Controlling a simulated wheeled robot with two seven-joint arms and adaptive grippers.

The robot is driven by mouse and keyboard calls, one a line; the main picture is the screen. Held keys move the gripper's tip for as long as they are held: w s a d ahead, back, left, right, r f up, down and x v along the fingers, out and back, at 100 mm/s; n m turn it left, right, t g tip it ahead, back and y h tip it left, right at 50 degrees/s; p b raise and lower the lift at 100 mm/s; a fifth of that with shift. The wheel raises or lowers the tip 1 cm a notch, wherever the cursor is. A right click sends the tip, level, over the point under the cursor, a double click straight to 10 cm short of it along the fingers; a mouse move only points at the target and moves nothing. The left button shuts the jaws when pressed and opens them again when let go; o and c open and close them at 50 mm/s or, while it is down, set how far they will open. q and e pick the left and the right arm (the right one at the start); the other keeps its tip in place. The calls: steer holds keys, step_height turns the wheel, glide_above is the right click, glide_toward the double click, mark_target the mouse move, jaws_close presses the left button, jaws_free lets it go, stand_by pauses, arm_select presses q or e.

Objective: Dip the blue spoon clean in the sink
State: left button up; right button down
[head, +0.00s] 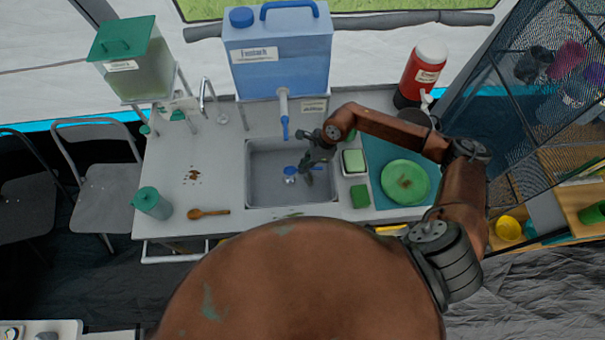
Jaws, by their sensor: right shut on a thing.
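The sink (258,187) is a grey basin set in the counter, below the blue water container's tap. The blue spoon (290,174) is in the basin area, with its small round bowl pointing left. My right gripper (309,176) comes in from the right over the sink and is shut on the blue spoon; the fingers partly hide its handle. I cannot tell whether the spoon touches the basin floor or how much water is there. My left gripper is not in view.
A blue water container (277,62) with a hanging tap stands behind the sink. Soap (354,161), a green sponge (360,196) and a green plate (405,183) lie to the right. The left counter is mostly clear.

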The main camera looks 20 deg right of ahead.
steer(key=shift+r+p, duration=1.65)
steer(key=shift+r, duration=1.75)
step_height(320, 180, up, 4)
steer(key=shift+p, duration=0.85)
